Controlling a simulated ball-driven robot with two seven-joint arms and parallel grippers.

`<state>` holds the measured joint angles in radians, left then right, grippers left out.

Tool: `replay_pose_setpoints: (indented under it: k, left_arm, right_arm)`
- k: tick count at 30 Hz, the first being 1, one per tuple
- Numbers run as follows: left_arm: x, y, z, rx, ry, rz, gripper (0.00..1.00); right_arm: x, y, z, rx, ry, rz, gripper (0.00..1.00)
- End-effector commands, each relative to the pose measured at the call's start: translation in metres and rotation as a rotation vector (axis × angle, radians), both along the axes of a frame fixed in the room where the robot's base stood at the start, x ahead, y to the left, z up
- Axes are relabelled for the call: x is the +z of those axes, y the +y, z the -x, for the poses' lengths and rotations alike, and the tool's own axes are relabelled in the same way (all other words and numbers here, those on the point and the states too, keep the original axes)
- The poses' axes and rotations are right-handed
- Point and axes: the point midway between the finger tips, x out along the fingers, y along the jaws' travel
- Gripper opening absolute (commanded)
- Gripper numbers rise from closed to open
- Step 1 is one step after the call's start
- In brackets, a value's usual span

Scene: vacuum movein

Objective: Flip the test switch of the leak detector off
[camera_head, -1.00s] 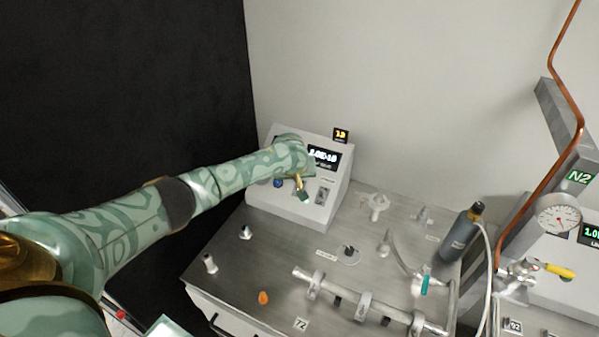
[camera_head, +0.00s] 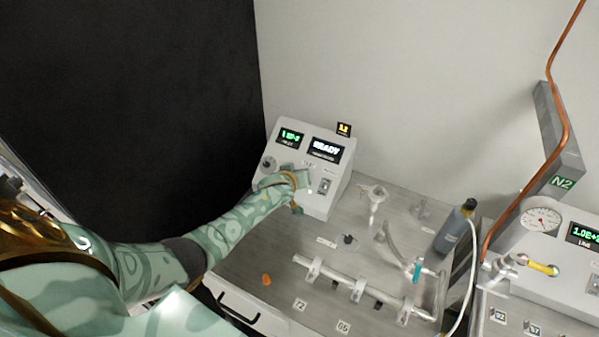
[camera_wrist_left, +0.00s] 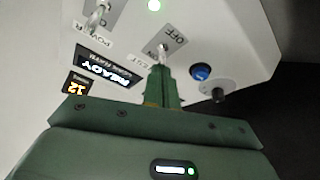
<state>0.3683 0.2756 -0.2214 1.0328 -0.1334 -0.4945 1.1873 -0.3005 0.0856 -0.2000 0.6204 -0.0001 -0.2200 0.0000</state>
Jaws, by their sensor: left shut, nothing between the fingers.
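The leak detector (camera_head: 313,203) is a white box with a sloped panel at the back of the bench. Its right display (camera_head: 326,149) reads READY. In the left wrist view, a silver toggle, the test switch (camera_wrist_left: 162,50), stands between a partly covered TEST label and an OFF label (camera_wrist_left: 176,39). My left gripper (camera_wrist_left: 163,72) is shut and empty, its tips right at this toggle; I cannot tell whether they touch. In the head view my left gripper (camera_head: 304,184) is in front of the panel and hides the toggle.
A pipe manifold (camera_head: 340,279) and a grey bottle (camera_head: 455,230) stand on the bench.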

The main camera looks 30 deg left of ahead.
Motion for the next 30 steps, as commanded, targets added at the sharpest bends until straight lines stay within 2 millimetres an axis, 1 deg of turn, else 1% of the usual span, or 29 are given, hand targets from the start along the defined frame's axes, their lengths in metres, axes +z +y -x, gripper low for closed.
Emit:
replay_pose_setpoints:
  k: [1,2,3,4,11,20,30]
  left_arm:
    - [-0.011,-0.002,0.003,0.001,-0.035,0.003,0.00]
    - [-0.009,-0.001,0.003,0.001,-0.049,0.000,0.00]
    - [-0.003,0.000,0.001,0.000,-0.045,-0.002,0.00]
    - [-0.002,0.000,0.001,-0.001,-0.045,-0.003,0.00]
    - [-0.001,-0.001,0.002,-0.001,-0.043,-0.003,0.00]
    - [0.001,-0.002,0.015,-0.002,-0.042,-0.003,0.00]
    - [0.000,-0.002,0.017,-0.002,-0.042,-0.004,0.00]
  right_arm:
    - [-0.015,0.000,0.001,0.000,0.001,-0.001,0.36]
    - [-0.016,0.000,0.001,0.000,0.001,-0.001,0.36]
    - [-0.011,0.001,0.000,0.000,0.001,-0.001,0.36]
    - [-0.010,0.001,0.000,0.000,0.000,-0.001,0.36]
    - [-0.007,0.003,0.000,-0.002,0.000,-0.004,0.36]
    - [0.003,0.008,-0.001,-0.003,-0.001,-0.010,0.36]
    - [0.003,0.006,-0.001,-0.003,-0.001,-0.008,0.36]
